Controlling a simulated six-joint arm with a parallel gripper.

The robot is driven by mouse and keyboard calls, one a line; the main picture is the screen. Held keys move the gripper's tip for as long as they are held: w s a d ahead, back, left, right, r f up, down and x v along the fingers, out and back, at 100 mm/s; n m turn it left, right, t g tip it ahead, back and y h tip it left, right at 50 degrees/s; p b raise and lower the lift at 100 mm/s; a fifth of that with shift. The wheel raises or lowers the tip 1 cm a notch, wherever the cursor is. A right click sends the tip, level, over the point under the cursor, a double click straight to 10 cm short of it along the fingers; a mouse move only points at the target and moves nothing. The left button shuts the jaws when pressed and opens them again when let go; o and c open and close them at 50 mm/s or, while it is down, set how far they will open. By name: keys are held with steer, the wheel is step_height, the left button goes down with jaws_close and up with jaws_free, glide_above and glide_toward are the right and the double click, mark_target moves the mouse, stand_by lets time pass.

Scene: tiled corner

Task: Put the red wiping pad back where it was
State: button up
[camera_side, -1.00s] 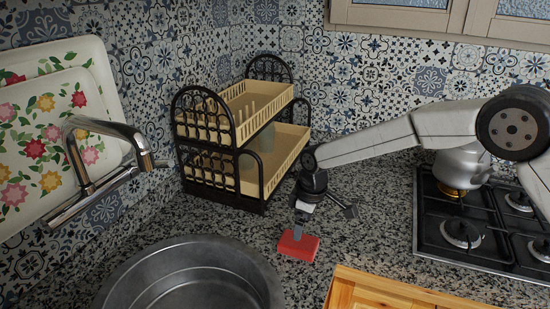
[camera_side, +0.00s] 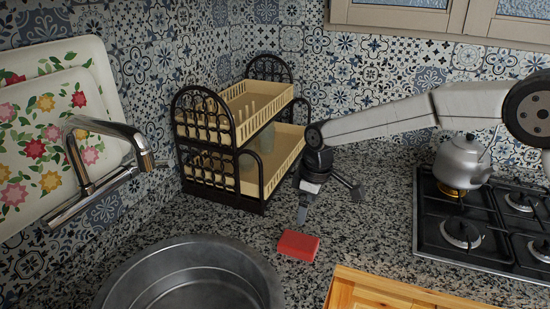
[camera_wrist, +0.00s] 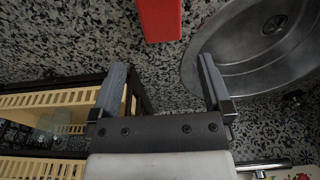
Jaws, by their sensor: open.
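The red wiping pad (camera_side: 298,246) lies flat on the speckled granite counter, between the round sink and the wooden board. It also shows at the top of the wrist view (camera_wrist: 160,18), cut off by the frame edge. My gripper (camera_side: 302,218) is above the counter, just behind the pad and apart from it. In the wrist view my gripper (camera_wrist: 161,85) has its two fingers spread wide with nothing between them. The pad lies beyond the fingertips.
A metal sink (camera_side: 120,285) is at the front left with a tap (camera_side: 100,165) above it. A two-tier dish rack (camera_side: 205,170) stands behind. A gas hob (camera_side: 465,235) with a kettle (camera_side: 463,160) is at the right. A wooden board (camera_side: 375,290) lies in front. Counter around the pad is clear.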

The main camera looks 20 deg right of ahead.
steer(key=s+d+f+m, duration=0.1)
steer(key=s+d+m, duration=0.3)
steer(key=s+d, duration=0.5)
steer(key=s+d+f+m+t+h, duration=0.1)
steer(key=s+d+m, duration=0.4)
steer(key=s+d, duration=0.4)
steer(key=s, duration=0.6)
steer(key=shift+s+d+t, duration=0.15)
steer(key=shift+s+t, duration=0.15)
steer(key=shift+s, duration=0.05)
